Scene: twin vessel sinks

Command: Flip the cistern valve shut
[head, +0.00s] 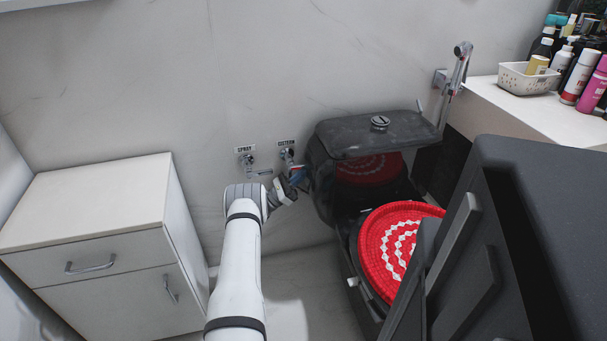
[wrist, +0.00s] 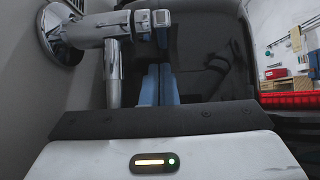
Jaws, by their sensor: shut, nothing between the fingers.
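The chrome cistern valve (head: 286,154) is on the wall under its "CISTERN" label, left of the black toilet. A small red part shows at the valve, just above my fingertips; the lever's exact angle is hard to make out. My gripper (head: 299,177) is at the valve, just below it, with blue fingertips together and nothing held. In the wrist view the chrome valve (wrist: 100,30) juts from its round wall plate at upper left. My gripper (wrist: 157,70) is beneath the valve's outer end; I cannot tell whether they touch.
The spray valve (head: 248,161) is on the wall to the left. The black toilet (head: 325,175) with a red patterned cover (head: 375,250) stands close on the right. A white cabinet (head: 100,215) is at left. A counter (head: 520,110) with bottles is at right.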

